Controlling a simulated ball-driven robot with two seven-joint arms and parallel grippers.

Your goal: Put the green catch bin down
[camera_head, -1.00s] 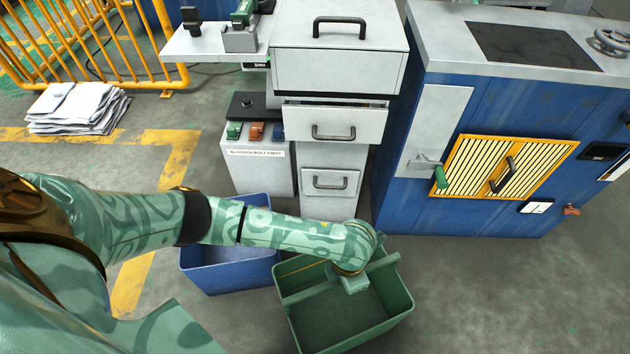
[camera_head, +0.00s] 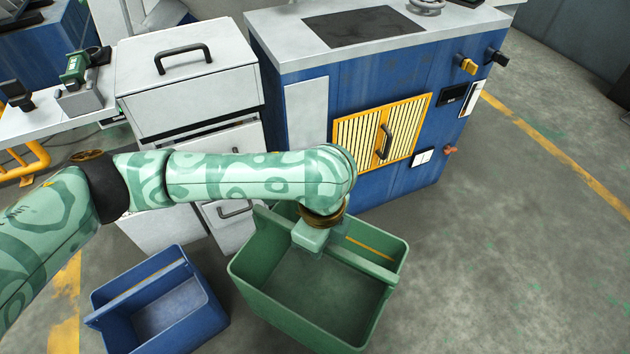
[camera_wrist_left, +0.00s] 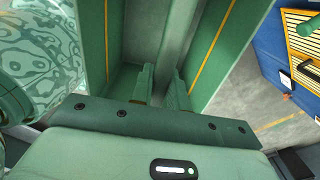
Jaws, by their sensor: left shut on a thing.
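The green catch bin (camera_head: 262,297) is an open, empty-looking box with a crossbar handle, low in the middle of the head view. My left gripper (camera_head: 314,237) comes in from the left and is shut on the bin's handle bar. In the left wrist view its two fingers (camera_wrist_left: 162,88) close on the bar, with the green bin walls (camera_wrist_left: 232,45) on either side. The bin hangs roughly level. I cannot tell whether its base touches the floor, as its underside is hidden. My right gripper is not in view.
A blue bin (camera_head: 207,318) stands on the floor to the left, close to the green one. A grey drawer cabinet (camera_head: 190,95) and a blue machine with a yellow grille door (camera_head: 357,140) stand behind. Open concrete floor (camera_head: 510,260) lies to the right.

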